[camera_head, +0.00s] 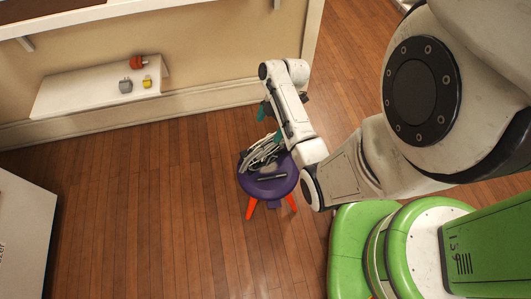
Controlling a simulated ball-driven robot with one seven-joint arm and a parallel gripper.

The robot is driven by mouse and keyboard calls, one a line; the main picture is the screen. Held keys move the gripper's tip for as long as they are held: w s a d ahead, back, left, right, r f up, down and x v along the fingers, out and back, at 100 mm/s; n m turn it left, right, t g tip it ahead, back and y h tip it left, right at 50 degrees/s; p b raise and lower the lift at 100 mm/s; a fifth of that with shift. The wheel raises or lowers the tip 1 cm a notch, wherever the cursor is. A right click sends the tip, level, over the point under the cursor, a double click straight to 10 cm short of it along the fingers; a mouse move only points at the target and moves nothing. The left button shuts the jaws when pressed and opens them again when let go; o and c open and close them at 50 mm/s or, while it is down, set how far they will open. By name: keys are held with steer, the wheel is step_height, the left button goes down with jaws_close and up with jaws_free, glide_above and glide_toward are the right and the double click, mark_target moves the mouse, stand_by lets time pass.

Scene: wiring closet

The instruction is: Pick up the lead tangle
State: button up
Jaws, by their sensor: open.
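The lead tangle (262,153), a bundle of grey and white cables, lies on the far side of a round purple stool (270,189) with orange legs. My gripper (270,124), with teal fingers, is open near the far right side of the tangle. The forearm covers much of it and part of the stool's right side. I cannot tell how high the fingers are above the tangle or whether they touch it.
A small dark bar (272,177) lies on the stool in front of the tangle. A white wall shelf (75,98) holds a red item (137,62), a grey one (125,86) and a yellow one (147,82). A white cabinet (22,235) stands at lower left. The wooden floor between is clear.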

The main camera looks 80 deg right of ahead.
mark_target(266, 139)
steer(key=shift+s+d+f, duration=0.35)
steer(key=shift+d, duration=0.05)
steer(key=b+x, duration=0.1)
steer(key=x, duration=0.2)
steer(key=b+x, duration=0.1)
steer(key=x, duration=0.3)
steer(key=b+x, duration=0.1)
steer(key=x, duration=0.2)
steer(key=shift+d+f+b, duration=0.25)
steer(key=shift+f+b, duration=0.05)
steer(key=shift+b, duration=0.1)
